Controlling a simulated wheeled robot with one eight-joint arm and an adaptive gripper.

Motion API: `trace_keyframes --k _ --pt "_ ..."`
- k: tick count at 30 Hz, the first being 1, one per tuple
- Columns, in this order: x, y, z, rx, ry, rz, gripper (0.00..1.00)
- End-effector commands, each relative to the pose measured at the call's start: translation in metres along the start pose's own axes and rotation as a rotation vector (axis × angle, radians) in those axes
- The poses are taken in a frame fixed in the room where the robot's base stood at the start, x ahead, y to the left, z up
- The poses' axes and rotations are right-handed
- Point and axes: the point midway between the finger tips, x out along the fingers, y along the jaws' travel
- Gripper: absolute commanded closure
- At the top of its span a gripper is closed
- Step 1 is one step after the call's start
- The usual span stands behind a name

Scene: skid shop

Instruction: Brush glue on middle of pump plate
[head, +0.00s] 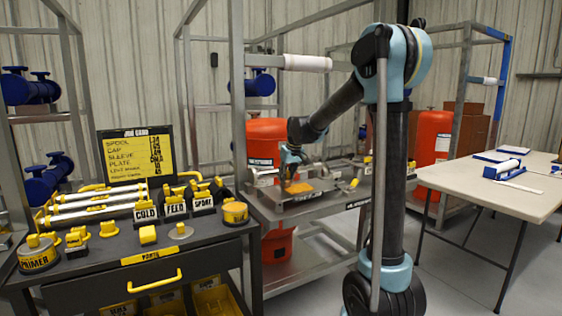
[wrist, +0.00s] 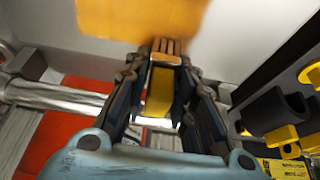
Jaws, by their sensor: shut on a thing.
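The pump plate (head: 326,194) looks like a grey flat piece on the metal skid in the head view, with an orange-yellow patch (head: 299,187) on its middle. The patch also shows in the wrist view (wrist: 140,16) on a pale surface. My gripper (head: 291,160) is above the plate. In the wrist view my gripper (wrist: 160,95) is shut on a brush (wrist: 159,92) with a yellow handle. The brush's striped end (wrist: 166,47) overlaps the near edge of the patch; I cannot tell whether it touches.
A dark parts bench (head: 190,250) with a primer tin (head: 38,257), labelled holders and a yellow list board (head: 137,155) stands at left. Orange tanks (head: 266,140) and frame posts (head: 238,100) surround the skid. A pale table (head: 500,185) is at right.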

Motion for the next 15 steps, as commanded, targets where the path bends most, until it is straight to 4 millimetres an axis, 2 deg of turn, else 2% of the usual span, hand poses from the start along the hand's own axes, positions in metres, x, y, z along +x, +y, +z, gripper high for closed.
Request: trace_keyframes --k 2,4,15 --pt "-0.004 -0.003 -0.003 -0.003 0.0 -0.001 1.0" --pt "-0.018 -0.006 -0.009 -0.006 0.0 -0.003 1.0" --pt "-0.046 -0.019 -0.024 -0.019 0.0 -0.008 1.0"
